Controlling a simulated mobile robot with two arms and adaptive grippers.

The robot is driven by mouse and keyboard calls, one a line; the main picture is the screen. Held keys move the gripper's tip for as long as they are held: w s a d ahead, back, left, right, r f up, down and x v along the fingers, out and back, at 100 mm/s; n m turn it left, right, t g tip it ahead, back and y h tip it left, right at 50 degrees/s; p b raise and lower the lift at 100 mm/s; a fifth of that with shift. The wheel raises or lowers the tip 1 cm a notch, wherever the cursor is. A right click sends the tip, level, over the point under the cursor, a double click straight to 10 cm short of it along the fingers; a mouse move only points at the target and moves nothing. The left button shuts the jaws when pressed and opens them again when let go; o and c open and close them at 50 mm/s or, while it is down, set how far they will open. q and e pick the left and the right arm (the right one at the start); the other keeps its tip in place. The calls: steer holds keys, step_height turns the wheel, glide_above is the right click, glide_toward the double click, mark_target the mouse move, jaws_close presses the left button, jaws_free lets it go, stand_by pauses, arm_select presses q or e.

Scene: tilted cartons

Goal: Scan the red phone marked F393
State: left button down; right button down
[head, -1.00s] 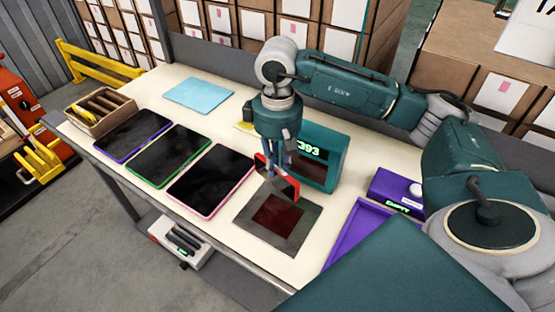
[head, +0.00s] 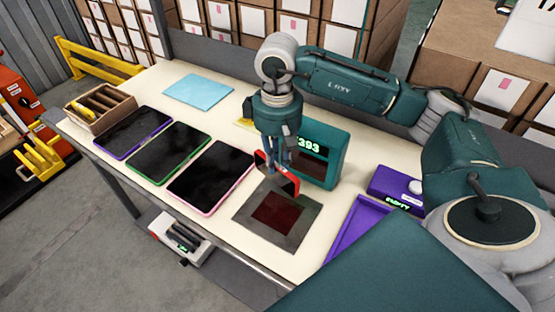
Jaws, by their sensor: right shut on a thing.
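The red phone (head: 285,184) has a red rim and a dark face. My right gripper (head: 280,168) is shut on it and holds it tilted, over the far edge of a grey scan pad with a dark red window (head: 276,213). I cannot tell whether the phone touches the pad. A teal scanner box (head: 328,172) stands just behind the phone. Its display reads 393 in green, with its left part hidden by my arm. My left gripper is not in view.
Purple-, green- and pink-rimmed tablets (head: 211,178) lie in a row on the left of the table. A purple tray (head: 352,232) and a purple box marked EMPTY (head: 396,188) are on the right. A wooden holder (head: 99,108) and blue sheet (head: 199,92) are at the back left.

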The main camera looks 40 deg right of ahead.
step_height(320, 180, up, 6)
steer(key=p, duration=0.3)
